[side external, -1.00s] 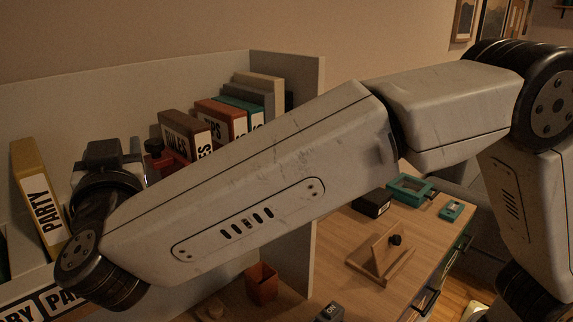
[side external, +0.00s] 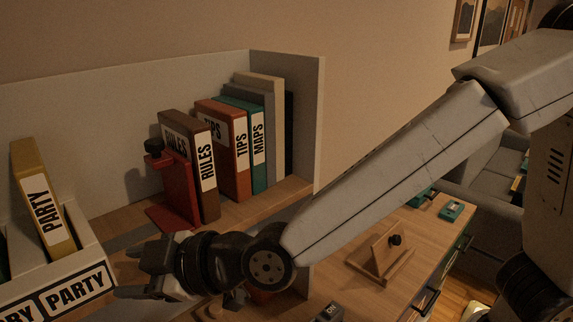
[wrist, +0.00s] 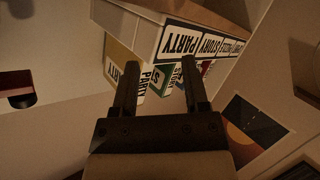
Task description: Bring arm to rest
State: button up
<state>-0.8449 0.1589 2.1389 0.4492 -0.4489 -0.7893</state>
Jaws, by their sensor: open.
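My gripper (side external: 128,278) is low at the left of the side external view, in front of the shelf and beside the party-labelled bin (side external: 88,262). In the wrist view my gripper (wrist: 160,64) has its two dark fingers apart, with nothing held between them. Beyond the fingers, that labelled bin (wrist: 205,42) appears upside down with books in it. The yellow PARTY book (side external: 42,195) leans in the bin.
On the shelf, a red bookend (side external: 178,195) stands against the RULES (side external: 205,160), TIPS (side external: 240,150) and MAPS (side external: 257,150) books. A wooden stand (side external: 380,257) with a black knob and a teal item (side external: 451,210) are on the desk at right.

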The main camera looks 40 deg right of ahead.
jog(key=s+d+f+n+g+h, duration=0.1)
jog(key=d+f+g+h, duration=0.25)
jog(key=d+f, duration=0.55)
jog(key=s+d+f+m+g+h, duration=0.2)
jog(key=s+d+f+m, duration=0.15)
jog(key=d, duration=0.55)
jog(key=s+d+f+m+g+h, duration=0.1)
jog(key=s+d+f+m+g, duration=0.1)
jog(key=d+m, duration=0.5)
jog(key=s+d+f+m+g+h, duration=0.2)
jog(key=d+f+m, duration=0.1)
jog(key=d, duration=0.9)
jog(key=w+a+r+n+t+h, duration=0.15)
jog(key=a+r+n, duration=0.35)
jog(key=a, duration=0.6)
jog(key=w+a+r+n+t, duration=0.1)
jog(key=w+a+r+n, duration=0.2)
jog(key=a+n, duration=0.6)
jog(key=w+a+r+n+t+h, duration=0.15)
jog(key=a+r+n, duration=0.3)
jog(key=a, duration=0.75)
jog(key=w+r+n+t+h, duration=0.4)
jog(key=r+n, duration=0.1)
jog(key=r, duration=0.2)
jog(key=w+r+n+t+h, duration=0.4)
jog(key=r+n, duration=0.1)
jog(key=r, duration=0.2)
jog(key=shift+w+a+r, duration=0.2)
jog(key=shift+w+a, duration=0.15)
